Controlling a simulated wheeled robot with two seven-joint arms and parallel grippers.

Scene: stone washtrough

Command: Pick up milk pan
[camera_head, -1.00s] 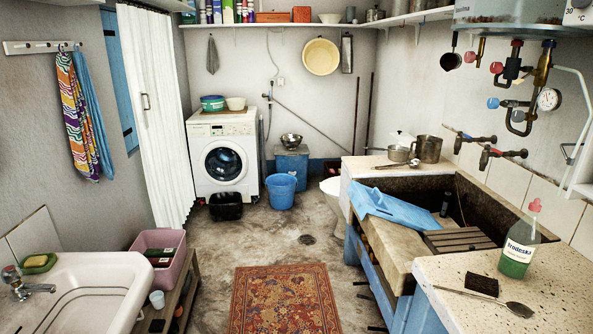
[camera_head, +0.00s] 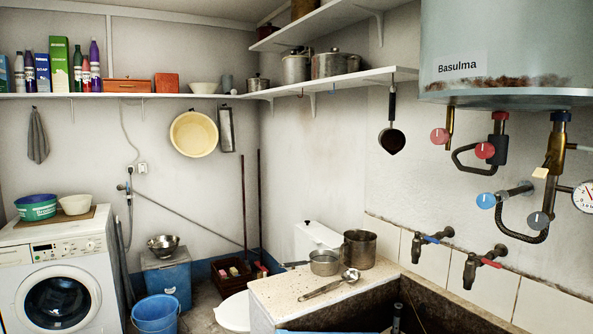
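A small metal pan with a side handle (camera_head: 324,263), which looks like the milk pan, stands upright on the speckled stone counter (camera_head: 283,290) beside the trough. Its handle points left. A taller metal jug or mug (camera_head: 359,248) stands close on its right, and a ladle (camera_head: 330,284) lies in front of it. Other metal pots, a large one (camera_head: 336,64) among them, stand on the wall shelves. Neither of my grippers is in view.
The dark stone trough (camera_head: 440,309) lies right of the counter, with two taps (camera_head: 480,264) above it. The toilet (camera_head: 235,312) is left of the counter. A blue bucket (camera_head: 156,314) and the washing machine (camera_head: 58,280) stand further left.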

